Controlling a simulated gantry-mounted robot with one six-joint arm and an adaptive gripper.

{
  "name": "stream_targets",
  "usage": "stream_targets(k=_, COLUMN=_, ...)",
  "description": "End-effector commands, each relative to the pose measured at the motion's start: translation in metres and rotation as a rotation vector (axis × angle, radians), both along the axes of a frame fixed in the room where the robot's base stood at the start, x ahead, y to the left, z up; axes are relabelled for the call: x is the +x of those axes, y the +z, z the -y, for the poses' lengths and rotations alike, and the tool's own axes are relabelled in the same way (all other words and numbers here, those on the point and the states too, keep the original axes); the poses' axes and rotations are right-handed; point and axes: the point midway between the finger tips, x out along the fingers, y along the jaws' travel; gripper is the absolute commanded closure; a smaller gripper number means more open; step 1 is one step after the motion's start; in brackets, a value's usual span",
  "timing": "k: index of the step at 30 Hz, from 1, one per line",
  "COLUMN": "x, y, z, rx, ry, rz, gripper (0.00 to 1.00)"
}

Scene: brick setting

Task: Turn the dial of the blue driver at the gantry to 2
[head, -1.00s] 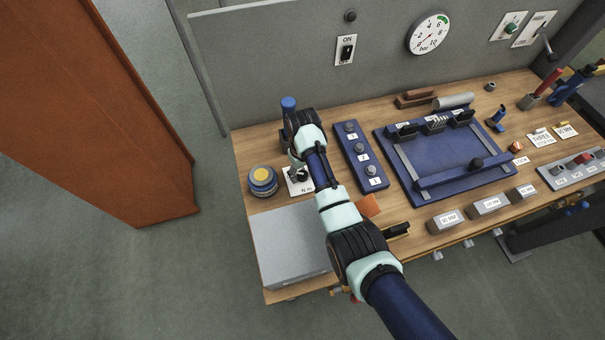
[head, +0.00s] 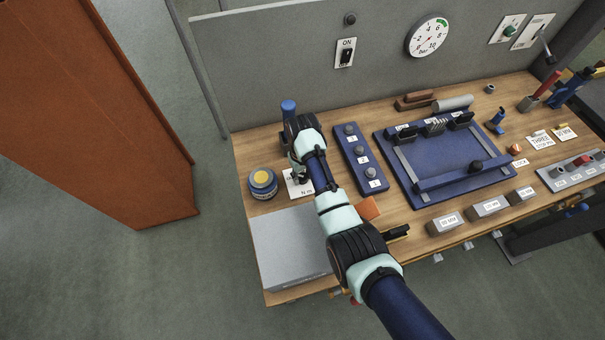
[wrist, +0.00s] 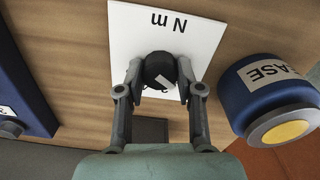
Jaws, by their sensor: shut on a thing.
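The dial is a round black knob (wrist: 158,68) with a pale mark on its near side, in the wrist view. It stands on a white plate (wrist: 205,38) lettered "N m", seen upside down there. My gripper (wrist: 160,82) has one finger on each side of the knob and is shut on it. In the head view, my gripper (head: 301,177) is low over the same plate (head: 293,190), and my arm covers most of the dial. The plate's numbers are mostly hidden, so I cannot read the setting. A blue-topped upright tool (head: 288,107), perhaps the driver, shows behind my wrist.
A blue tin with a yellow lid (head: 263,183) stands close left of the plate. A blue strip with several knobs (head: 352,143) lies to the right. A grey box (head: 282,250) is in front. A blue fixture (head: 440,155) fills mid-bench.

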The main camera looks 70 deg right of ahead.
Motion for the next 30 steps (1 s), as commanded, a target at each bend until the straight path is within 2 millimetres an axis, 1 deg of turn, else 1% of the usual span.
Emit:
stream_targets(k=8, x=-0.0002, y=0.0037, z=-0.0001, rx=0.001, ry=-0.171, rz=-0.001, gripper=0.99)
stream_targets(k=21, x=-0.0003, y=0.0018, z=0.0000, rx=0.001, ry=-0.503, rz=-0.001, gripper=0.99)
stream_targets(k=30, x=-0.0001, y=0.0006, z=0.0003, rx=0.000, ry=-0.627, rz=0.000, gripper=0.99)
